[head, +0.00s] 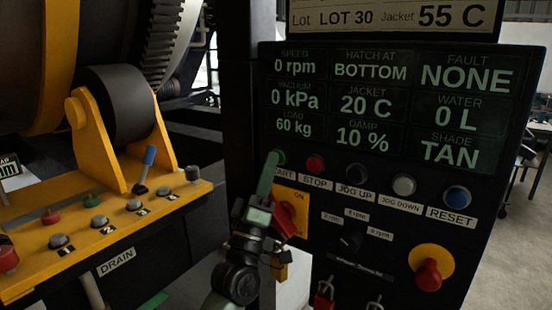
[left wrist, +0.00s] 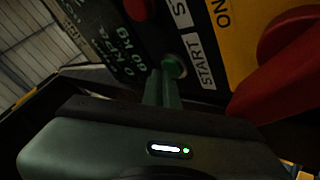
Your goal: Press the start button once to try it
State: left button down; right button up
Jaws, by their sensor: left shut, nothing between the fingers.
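The green start button (head: 281,157) is at the left end of the button row on the black control panel (head: 400,250). Its label is partly covered by my left gripper (head: 271,160). That gripper is shut and empty, its green fingertips up at the button's left edge in the head view. In the left wrist view the green button (left wrist: 174,66) shows beside the START label, right at the tips of my left gripper (left wrist: 163,75). I cannot tell whether the tips touch it. The display (head: 390,105) reads 0 rpm and fault NONE. My right gripper is not in view.
The red stop button (head: 315,164) is just right of start, then black, grey and blue (head: 456,197) buttons. A red switch on a yellow plate (head: 291,199) sits close below start. A red emergency knob (head: 429,274) is lower right. A yellow valve bench (head: 110,225) stands left.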

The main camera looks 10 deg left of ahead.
pick_arm(q)
jog(key=shift+s, duration=0.1)
jog(key=shift+s+a+p, duration=0.25)
jog(key=shift+s+p, duration=0.05)
jog(key=shift+s, duration=0.4)
jog(key=s, duration=0.1)
jog(key=s+a+p, duration=0.1)
jog(key=s, duration=0.2)
jog(key=shift+s+a, duration=0.35)
dwell(0.4)
